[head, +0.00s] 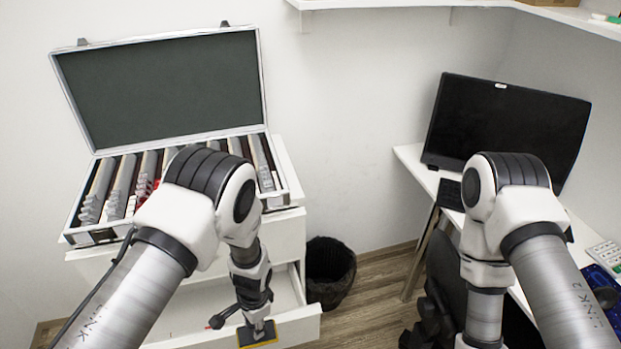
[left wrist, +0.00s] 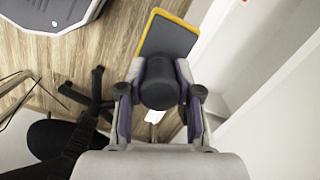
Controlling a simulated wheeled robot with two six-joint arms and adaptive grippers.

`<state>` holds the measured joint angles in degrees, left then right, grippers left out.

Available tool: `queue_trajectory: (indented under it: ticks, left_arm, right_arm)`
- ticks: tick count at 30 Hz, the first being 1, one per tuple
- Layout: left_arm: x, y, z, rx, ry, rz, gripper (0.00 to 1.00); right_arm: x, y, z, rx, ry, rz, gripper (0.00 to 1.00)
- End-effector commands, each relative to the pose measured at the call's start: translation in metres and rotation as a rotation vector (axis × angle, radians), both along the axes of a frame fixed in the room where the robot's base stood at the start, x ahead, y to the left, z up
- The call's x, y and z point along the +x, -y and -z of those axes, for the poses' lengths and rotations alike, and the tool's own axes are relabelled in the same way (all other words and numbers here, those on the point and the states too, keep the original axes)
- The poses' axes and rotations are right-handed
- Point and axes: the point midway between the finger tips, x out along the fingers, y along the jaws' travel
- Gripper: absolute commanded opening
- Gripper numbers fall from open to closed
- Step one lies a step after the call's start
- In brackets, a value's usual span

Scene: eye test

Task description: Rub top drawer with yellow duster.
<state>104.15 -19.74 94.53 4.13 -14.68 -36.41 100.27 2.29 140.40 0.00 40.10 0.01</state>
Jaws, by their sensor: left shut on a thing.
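The yellow duster (head: 258,336), a dark pad with a yellow edge, is at the bottom of the head view, near the open drawer's front. My left gripper (head: 256,322) points down and is shut on its dark handle. In the left wrist view the duster (left wrist: 169,38) extends beyond my left gripper (left wrist: 160,92), which grips the handle from both sides. The white cabinet has an upper drawer front (head: 287,236) that looks closed and an open drawer (head: 300,327) below it. I cannot tell whether the duster touches the drawer. My right gripper is out of view.
An open case (head: 160,95) of lens racks stands on the cabinet. A black waste bin (head: 330,271) is on the floor right of the open drawer. At the right are a desk (head: 412,160) with a monitor (head: 508,125) and a dark chair (head: 437,290).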

Motion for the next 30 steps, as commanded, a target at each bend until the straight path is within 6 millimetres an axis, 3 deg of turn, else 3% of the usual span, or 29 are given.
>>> queue_trajectory:
  ticks: [8, 13, 18, 22, 27, 30]
  left_arm:
    - [0.039, -0.010, -0.013, -0.001, 0.004, -0.034, 0.00]
    - [0.069, -0.026, -0.034, -0.003, 0.006, -0.102, 0.00]
    - [0.082, -0.046, -0.060, -0.005, 0.005, -0.282, 0.00]
    - [0.073, -0.060, -0.080, -0.007, -0.001, -0.519, 0.00]
    - [0.040, -0.062, -0.087, -0.005, -0.004, -0.783, 0.00]
    - [0.032, -0.060, -0.088, -0.007, -0.003, -0.878, 0.00]
  right_arm:
    - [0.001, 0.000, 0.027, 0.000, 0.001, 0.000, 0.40]
    - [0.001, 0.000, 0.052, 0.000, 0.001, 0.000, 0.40]
    - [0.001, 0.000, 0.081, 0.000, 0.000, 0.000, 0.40]
    - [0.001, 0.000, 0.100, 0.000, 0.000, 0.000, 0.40]
    - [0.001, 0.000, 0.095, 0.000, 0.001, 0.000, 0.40]
    - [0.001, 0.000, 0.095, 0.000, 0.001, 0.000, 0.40]
